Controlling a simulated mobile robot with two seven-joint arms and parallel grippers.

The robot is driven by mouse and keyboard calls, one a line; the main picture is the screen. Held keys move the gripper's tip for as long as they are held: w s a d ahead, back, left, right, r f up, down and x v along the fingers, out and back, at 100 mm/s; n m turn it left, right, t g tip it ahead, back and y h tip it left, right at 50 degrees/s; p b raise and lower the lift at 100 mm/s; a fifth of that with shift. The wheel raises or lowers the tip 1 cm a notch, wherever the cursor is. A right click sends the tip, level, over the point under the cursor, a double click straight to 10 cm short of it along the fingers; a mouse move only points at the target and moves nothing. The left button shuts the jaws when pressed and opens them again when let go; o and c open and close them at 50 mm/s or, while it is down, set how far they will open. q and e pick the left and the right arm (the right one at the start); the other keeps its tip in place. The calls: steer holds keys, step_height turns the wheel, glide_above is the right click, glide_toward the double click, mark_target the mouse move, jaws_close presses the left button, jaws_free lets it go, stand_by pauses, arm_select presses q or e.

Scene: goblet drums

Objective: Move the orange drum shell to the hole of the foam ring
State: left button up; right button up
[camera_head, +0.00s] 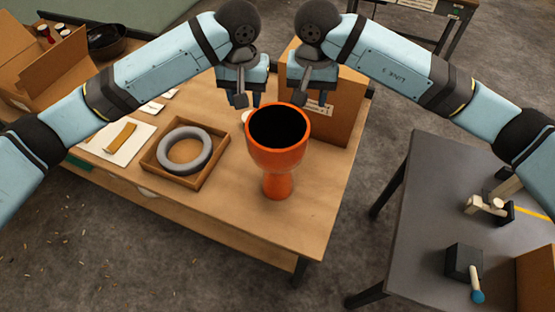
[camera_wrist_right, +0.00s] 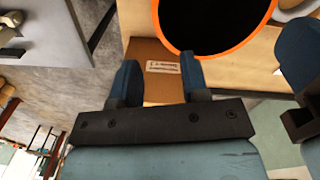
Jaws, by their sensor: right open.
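The orange goblet-shaped drum shell (camera_head: 277,157) stands upright on the wooden table, its wide dark mouth facing up. Its orange rim (camera_wrist_right: 237,50) also shows at the top of the right wrist view. The grey foam ring (camera_head: 184,149) lies flat in a shallow wooden tray (camera_head: 207,172), left of the shell. My right gripper (camera_head: 296,98) is open and empty just behind the shell's rim; its two fingers show apart in the right wrist view (camera_wrist_right: 160,80). My left gripper (camera_head: 245,99) is beside it, behind and left of the rim; its finger gap is unclear.
A cardboard box (camera_head: 345,110) stands behind the shell, close to my right gripper. A white sheet with a tan strip (camera_head: 121,136) lies left of the tray. Another open carton (camera_head: 50,70) is at far left. A grey table (camera_head: 430,205) stands apart at right. The wooden table's front is clear.

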mark_target(248, 134)
arm_select(q)
step_height(248, 134, down, 13)
steer(key=shift+w+a+r, duration=0.1)
steer(key=shift+a, duration=0.05)
arm_select(e)
step_height(248, 134, down, 13)
steer(key=shift+d+r, duration=0.1)
arm_select(q)
steer(key=shift+c, duration=0.4)
arm_select(e)
steer(key=shift+c, duration=0.4)
arm_select(q)
jaws_close()
arm_select(e)
jaws_close()
steer(key=shift+w+d, duration=0.2)
